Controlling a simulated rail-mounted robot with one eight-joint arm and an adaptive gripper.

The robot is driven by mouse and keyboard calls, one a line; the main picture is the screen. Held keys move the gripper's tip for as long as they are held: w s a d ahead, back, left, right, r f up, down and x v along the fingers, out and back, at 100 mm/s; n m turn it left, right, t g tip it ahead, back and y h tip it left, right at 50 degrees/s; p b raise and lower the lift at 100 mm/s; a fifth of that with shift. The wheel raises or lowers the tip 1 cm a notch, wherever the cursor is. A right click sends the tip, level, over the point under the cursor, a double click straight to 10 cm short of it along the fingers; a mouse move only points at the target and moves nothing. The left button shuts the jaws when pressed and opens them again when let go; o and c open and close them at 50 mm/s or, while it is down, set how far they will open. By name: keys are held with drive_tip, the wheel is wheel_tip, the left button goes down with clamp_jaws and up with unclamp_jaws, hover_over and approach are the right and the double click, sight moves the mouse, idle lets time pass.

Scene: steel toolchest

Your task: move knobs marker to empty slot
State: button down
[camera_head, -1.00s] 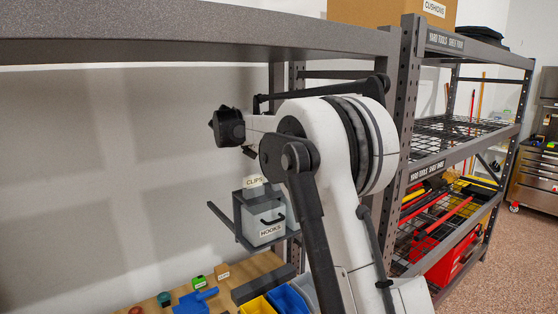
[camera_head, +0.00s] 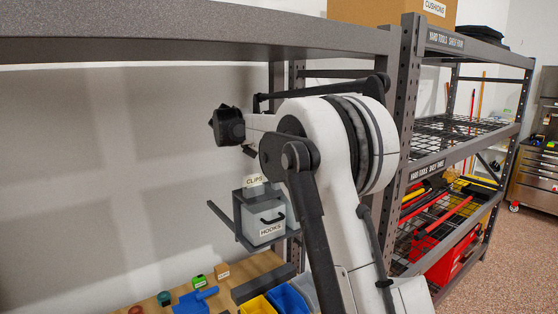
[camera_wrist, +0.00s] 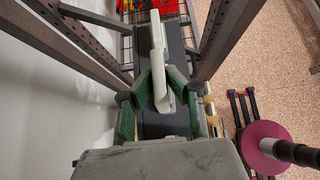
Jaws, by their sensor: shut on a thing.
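In the wrist view my gripper (camera_wrist: 160,88) is shut on a slim white piece (camera_wrist: 157,35), which stands out past the fingertips. No lettering on it can be read, so I cannot tell whether it is the knobs marker. In the head view my gripper cannot be clearly made out. A CLIPS marker (camera_head: 255,180) stands above a grey bin marked HOOKS (camera_head: 270,232) on a dark bracket (camera_head: 240,228). I cannot make out a KNOBS label or an empty slot.
A wooden bench (camera_head: 255,268) below holds small coloured blocks, a yellow bin (camera_head: 258,305) and a blue bin (camera_head: 288,299). A grey shelf (camera_head: 200,38) crosses above. Steel posts (camera_wrist: 225,35) stand close beside my gripper. A magenta disc (camera_wrist: 262,147) lies lower right.

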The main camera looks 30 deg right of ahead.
drive_tip(key=shift+f+b, duration=1.25)
drive_tip(key=shift+f, duration=0.8)
idle(0.5)
drive_tip(key=c, duration=1.7)
unclamp_jaws()
drive_tip(key=shift+o, duration=0.2)
drive_tip(key=v, duration=1.2)
drive_tip(key=shift+s, duration=0.1)
drive_tip(key=s+a+f+m+t+y+b, duration=0.1)
drive_tip(key=s+a+f+m+y+b, duration=0.15)
drive_tip(key=s, duration=0.55)
drive_tip(key=s+a+f+m+t+y+b, duration=0.1)
drive_tip(key=s+f+m, duration=0.3)
drive_tip(key=s, duration=0.3)
drive_tip(key=s+a+f+m+t+y+b, duration=0.1)
drive_tip(key=s+a+f+m+y, duration=0.15)
drive_tip(key=s, duration=0.55)
drive_tip(key=s+a+f+m+t+y+b, duration=0.1)
drive_tip(key=s+f+m, duration=0.4)
drive_tip(key=s+f, duration=0.5)
drive_tip(key=s+a+f+m+t+y+b, duration=0.1)
drive_tip(key=s+a+f+m+y+b, duration=0.2)
drive_tip(key=s+f, duration=0.7)
drive_tip(key=a+m, duration=0.2)
drive_tip(key=a, duration=0.1)
drive_tip(key=shift+s+m+t, duration=0.15)
drive_tip(key=shift+m+t, duration=0.15)
drive_tip(key=shift+t, duration=0.1)
